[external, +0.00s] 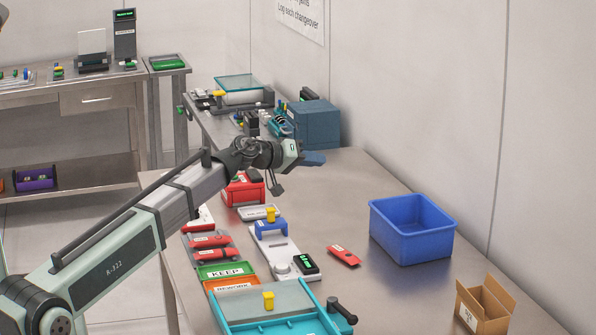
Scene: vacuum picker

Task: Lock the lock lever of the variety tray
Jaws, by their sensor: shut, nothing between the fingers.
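My gripper (312,158) is at the end of the arm, raised above the far part of the right-hand bench, and looks shut and empty. Its fingertips are small and dark blue in this view. No readable label marks the variety tray. I cannot tell whether the lever is locked.
A blue bin (412,232) and a cardboard box (484,304) stand on the right. A red piece (344,256) lies on bare metal. A white device (274,249), a red case (243,190) and a green KEEP tray (226,272) stand left. A teal-blue box (314,125) is behind my gripper.

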